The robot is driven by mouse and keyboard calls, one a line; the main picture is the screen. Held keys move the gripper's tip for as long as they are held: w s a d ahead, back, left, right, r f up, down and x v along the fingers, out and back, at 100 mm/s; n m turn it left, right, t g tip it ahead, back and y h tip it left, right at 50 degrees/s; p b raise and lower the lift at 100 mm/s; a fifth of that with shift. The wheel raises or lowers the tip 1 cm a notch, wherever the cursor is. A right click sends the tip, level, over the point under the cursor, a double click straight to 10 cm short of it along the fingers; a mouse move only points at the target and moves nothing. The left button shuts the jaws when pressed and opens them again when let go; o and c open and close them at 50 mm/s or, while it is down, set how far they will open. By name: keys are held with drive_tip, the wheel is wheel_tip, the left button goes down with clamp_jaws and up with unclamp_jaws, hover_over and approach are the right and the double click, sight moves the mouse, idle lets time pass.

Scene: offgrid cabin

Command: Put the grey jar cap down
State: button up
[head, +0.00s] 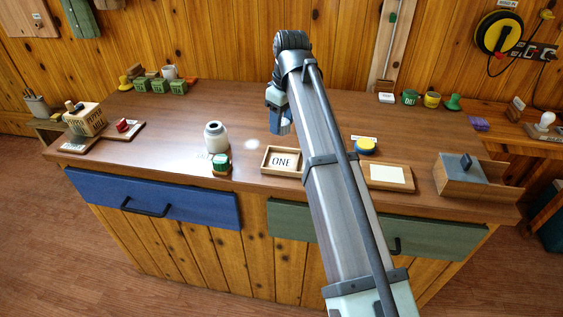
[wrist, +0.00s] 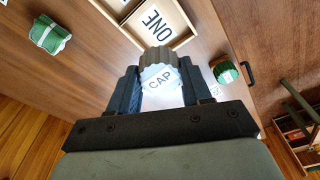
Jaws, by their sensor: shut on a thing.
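My gripper (wrist: 161,88) is shut on the grey jar cap (wrist: 159,61). The cap has a ridged rim and a white face lettered "CAP". In the head view my gripper (head: 280,122) hangs above the table, behind the tray marked "ONE"; the cap cannot be made out there. A pale grey jar (head: 215,137) stands upright on the table to the left of my gripper. I cannot make out the jar in the wrist view.
The wooden tray marked "ONE" (head: 265,167) is near the front edge. A small green-topped object (head: 221,166) stands before the jar. The table's centre-left is mostly clear.

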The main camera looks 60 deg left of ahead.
drive_tip(key=shift+f+m, duration=0.3)
drive_tip(key=shift+f, duration=4.7)
drive_tip(key=shift+f, duration=0.2)
drive_tip(key=o, duration=1.2)
drive_tip(key=r, duration=0.4)
drive_tip(key=d+r, duration=0.1)
drive_tip(key=r, duration=0.7)
drive_tip(key=shift+w+d+r, duration=0.15)
drive_tip(key=shift+w+d, duration=0.05)
